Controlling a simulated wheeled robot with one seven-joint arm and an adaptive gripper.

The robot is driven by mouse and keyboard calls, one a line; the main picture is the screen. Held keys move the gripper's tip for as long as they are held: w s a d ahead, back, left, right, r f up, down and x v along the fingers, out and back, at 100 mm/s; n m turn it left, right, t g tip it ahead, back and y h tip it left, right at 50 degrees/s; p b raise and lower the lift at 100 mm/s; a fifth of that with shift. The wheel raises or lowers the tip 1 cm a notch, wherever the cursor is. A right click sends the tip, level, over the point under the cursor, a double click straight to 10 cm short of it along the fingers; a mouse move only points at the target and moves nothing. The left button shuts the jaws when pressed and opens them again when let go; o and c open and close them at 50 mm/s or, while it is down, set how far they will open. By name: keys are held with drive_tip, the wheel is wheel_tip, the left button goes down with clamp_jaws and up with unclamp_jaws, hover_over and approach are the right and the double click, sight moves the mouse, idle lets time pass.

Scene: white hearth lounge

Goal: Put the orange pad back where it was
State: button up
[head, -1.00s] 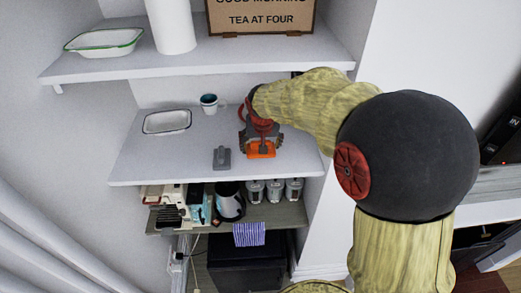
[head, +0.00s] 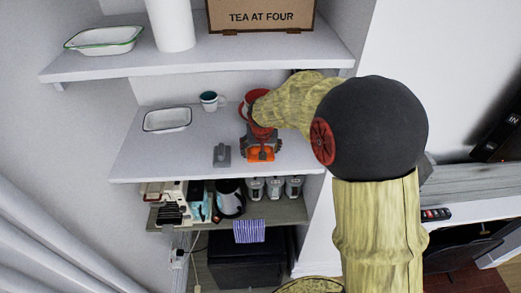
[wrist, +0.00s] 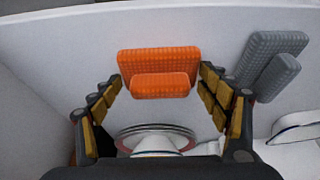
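The orange pad (head: 262,156) rests on the middle shelf (head: 180,171), close to its front edge. In the wrist view the orange pad (wrist: 158,58) shows as a flat plate with a smaller raised block on its face. My gripper (head: 261,150) is over the pad in the head view, pointing down. In the wrist view my gripper (wrist: 160,82) is open, its fingers on either side of the raised block with gaps showing. A similar grey pad (head: 222,156) lies left of the orange one; it shows at the right in the wrist view (wrist: 270,65).
The upper shelf (head: 200,60) overhangs. Below are canisters (head: 274,187), a kettle (head: 230,200) and a striped cloth (head: 249,232).

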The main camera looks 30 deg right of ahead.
drive_tip(key=o, duration=0.4)
drive_tip(key=shift+r, duration=0.1)
drive_tip(key=shift+r, duration=0.35)
drive_tip(key=b+v, duration=0.2)
drive_tip(key=v, duration=0.9)
drive_tip(key=s+a+r+n, duration=0.1)
drive_tip(key=s+a, duration=0.2)
drive_tip(key=s, duration=0.5)
drive_tip(key=s+a+r+n+t+y, duration=0.1)
drive_tip(key=s+a+r+n, duration=0.1)
drive_tip(key=s, duration=0.6)
drive_tip(key=s+a+r+n, duration=0.1)
drive_tip(key=s+a, duration=0.4)
drive_tip(key=s, duration=0.4)
drive_tip(key=shift+r+n+y, duration=0.2)
drive_tip(key=shift+n+y, duration=0.1)
drive_tip(key=shift+y, duration=0.1)
drive_tip(key=shift+s+a, duration=0.1)
drive_tip(key=shift+s, duration=0.1)
